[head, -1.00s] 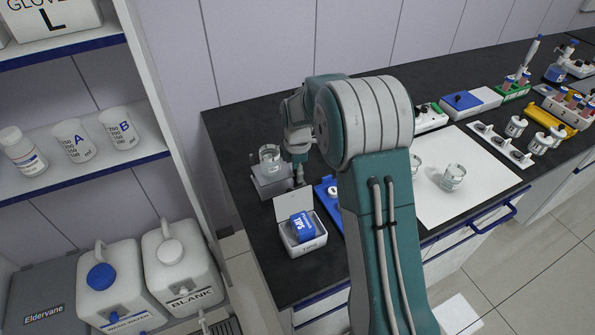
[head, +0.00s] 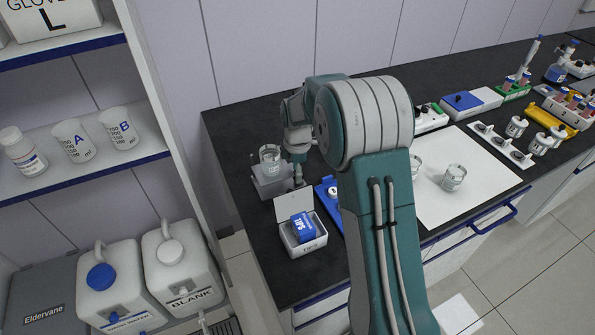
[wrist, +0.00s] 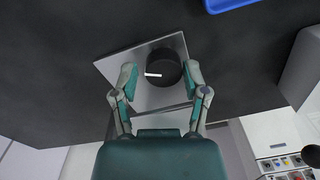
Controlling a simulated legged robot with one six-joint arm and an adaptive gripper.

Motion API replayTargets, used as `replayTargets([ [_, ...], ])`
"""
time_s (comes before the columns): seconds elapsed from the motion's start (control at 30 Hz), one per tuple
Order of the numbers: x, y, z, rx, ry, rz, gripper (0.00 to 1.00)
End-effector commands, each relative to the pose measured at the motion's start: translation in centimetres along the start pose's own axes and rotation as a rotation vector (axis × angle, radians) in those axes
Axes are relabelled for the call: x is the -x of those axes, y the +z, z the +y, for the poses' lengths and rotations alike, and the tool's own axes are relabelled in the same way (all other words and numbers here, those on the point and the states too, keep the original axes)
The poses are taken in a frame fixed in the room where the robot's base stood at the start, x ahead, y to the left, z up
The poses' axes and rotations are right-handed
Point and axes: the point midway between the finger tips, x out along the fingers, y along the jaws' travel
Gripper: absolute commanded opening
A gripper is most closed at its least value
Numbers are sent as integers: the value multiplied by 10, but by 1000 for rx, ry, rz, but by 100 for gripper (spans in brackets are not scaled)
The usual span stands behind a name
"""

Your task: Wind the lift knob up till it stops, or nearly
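The lift (head: 268,186) is a small grey block on the dark bench at the left end, with a glass beaker (head: 269,157) on top. In the wrist view, the lift's grey face (wrist: 151,100) carries the round black knob (wrist: 165,62) with a white pointer mark aimed left. My gripper (wrist: 163,78) has a finger on either side of the knob. A small gap shows at the left finger; the right finger is very close to the knob's edge, and I cannot tell if it touches. In the head view my gripper (head: 298,175) is beside the lift's right side, its fingertips small.
A white tip box (head: 303,240) with an open lid stands in front of the lift. A blue tray (head: 327,192) lies close to its right, partly hidden by my arm. A shelf unit (head: 150,150) with bottles stands left of the bench. Dark bench behind the lift is clear.

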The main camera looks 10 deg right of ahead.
Motion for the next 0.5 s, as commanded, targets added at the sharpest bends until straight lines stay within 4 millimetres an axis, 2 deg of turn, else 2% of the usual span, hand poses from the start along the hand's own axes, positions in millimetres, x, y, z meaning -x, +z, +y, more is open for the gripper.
replayTargets([
  [0.27, 5, 0, -1, 0, -2, 0, 59],
  [0.37, 17, 0, 0, 0, 1, 0, 59],
  [0.5, 46, 0, 0, 0, 2, 0, 59],
])
